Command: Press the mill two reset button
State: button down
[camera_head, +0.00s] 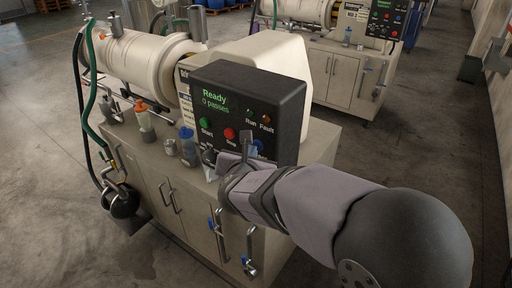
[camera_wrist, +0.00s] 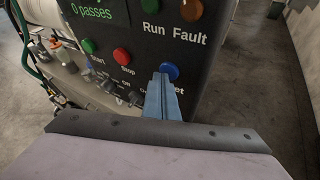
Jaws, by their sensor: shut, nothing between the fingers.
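The near mill's dark control panel (camera_head: 240,108) reads "Ready" and "0 passes". Its blue reset button (camera_wrist: 169,71) sits at the lower right of the panel, above a partly hidden label ending in "et". In the head view the button (camera_head: 258,145) is partly visible beside my fingers. My gripper (camera_wrist: 163,80) is shut and empty, its fingertips just below and in front of the blue button. I cannot tell whether they touch it. In the head view my gripper (camera_head: 246,140) is in front of the panel's lower right. I cannot read which mill number this is.
The green start button (camera_wrist: 89,46) and red stop button (camera_wrist: 122,56) are left of the blue one. Run and Fault lamps (camera_wrist: 191,10) are above. Small knobs (camera_wrist: 113,89) sit below. Bottles (camera_head: 146,122) stand on the bench. A second mill with its own panel (camera_head: 386,20) stands behind.

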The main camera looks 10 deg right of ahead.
jog(key=shift+s+a, duration=0.55)
jog(key=shift+s, duration=0.05)
jog(key=shift+a, duration=0.1)
dwell(0.4)
jog(key=s+a, duration=0.3)
jog(key=shift+s+a+p, duration=0.2)
jog(key=shift+s+p, duration=0.05)
jog(key=shift+p, duration=0.05)
dwell(1.0)
